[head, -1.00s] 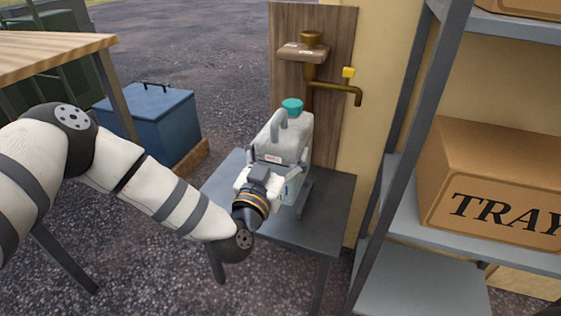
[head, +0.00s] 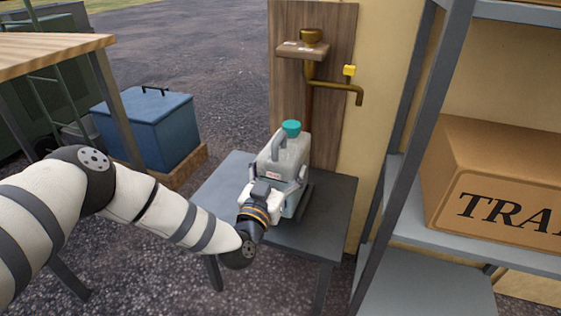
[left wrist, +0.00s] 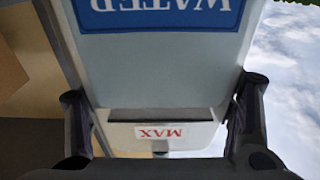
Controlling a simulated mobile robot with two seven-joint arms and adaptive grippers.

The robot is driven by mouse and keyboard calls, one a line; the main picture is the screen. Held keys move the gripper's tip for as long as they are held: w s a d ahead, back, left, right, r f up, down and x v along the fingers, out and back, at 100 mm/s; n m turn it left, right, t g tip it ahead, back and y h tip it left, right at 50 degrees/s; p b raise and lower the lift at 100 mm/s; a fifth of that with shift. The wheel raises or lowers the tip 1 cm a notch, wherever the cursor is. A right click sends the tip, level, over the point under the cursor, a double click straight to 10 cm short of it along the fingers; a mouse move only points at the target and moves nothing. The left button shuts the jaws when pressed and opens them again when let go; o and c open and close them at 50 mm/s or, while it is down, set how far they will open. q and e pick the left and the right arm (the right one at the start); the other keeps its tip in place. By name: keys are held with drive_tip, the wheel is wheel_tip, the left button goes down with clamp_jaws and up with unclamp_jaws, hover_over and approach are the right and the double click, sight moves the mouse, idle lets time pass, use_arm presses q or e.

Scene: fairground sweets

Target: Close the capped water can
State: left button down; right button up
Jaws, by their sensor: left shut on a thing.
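The water can (head: 288,155) is a pale, translucent container with a grey handle and a teal cap (head: 291,128) on its top. It is over the small grey table (head: 325,225), below the tap; I cannot tell whether its base touches the table. My left gripper (head: 277,190) is shut on the can's body from the near side and hides its lower front. In the left wrist view the can (left wrist: 165,75) fills the space between the two fingers, with blue "WATER" and red "MAX" labels upside down. My right gripper is not in view.
A brass tap pipe (head: 341,87) with a yellow handle (head: 349,70) is on a wooden board (head: 285,85) behind the can. A small wooden ledge (head: 303,50) holds a brass piece. A metal rack with a cardboard box (head: 490,150) stands right, a blue chest (head: 145,125) left.

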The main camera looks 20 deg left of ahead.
use_arm(q)
drive_tip(key=shift+w, duration=0.1)
drive_tip(key=shift+f, duration=0.1)
drive_tip(key=shift+c, duration=0.6)
unclamp_jaws()
drive_tip(key=shift+f, duration=0.15)
drive_tip(key=shift+s, duration=0.25)
drive_tip(key=s+f+p, duration=0.1)
drive_tip(key=s+p, duration=0.1)
drive_tip(key=s, duration=0.9)
drive_tip(key=shift+s+a, duration=0.2)
drive_tip(key=shift+s, duration=0.15)
